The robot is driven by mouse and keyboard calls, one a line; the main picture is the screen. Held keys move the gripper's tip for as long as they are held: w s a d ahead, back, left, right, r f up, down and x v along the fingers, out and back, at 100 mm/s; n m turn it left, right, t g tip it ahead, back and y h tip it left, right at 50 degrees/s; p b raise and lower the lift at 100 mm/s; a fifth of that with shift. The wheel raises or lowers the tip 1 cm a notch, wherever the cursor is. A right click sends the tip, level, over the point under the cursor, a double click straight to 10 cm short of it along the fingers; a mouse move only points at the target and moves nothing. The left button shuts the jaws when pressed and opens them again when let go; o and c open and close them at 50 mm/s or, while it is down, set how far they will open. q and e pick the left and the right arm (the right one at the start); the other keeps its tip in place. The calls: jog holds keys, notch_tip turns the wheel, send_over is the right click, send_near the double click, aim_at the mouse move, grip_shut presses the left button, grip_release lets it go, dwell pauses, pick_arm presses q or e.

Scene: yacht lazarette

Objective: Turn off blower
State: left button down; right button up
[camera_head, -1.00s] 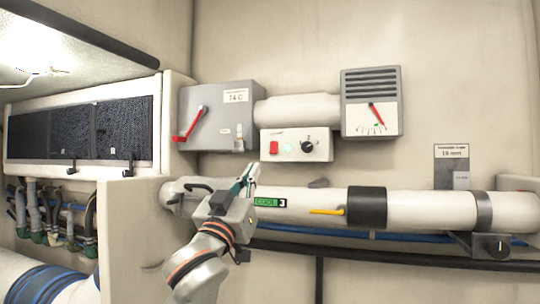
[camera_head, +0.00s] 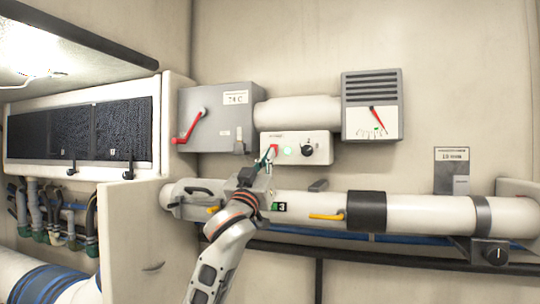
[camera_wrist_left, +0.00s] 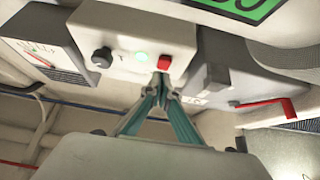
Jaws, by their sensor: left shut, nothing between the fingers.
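My right gripper is not in view.
A grey box (camera_head: 218,115) with a red lever (camera_head: 190,127) is to the left. A gauge (camera_head: 372,120) with a red needle is to the right. A white pipe (camera_head: 415,211) with a yellow handle (camera_head: 326,217) runs below.

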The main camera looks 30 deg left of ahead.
pick_arm(q)
jog(key=shift+w+a+f, duration=0.1)
jog(key=shift+w+a, duration=0.1)
jog(key=shift+w, duration=0.5)
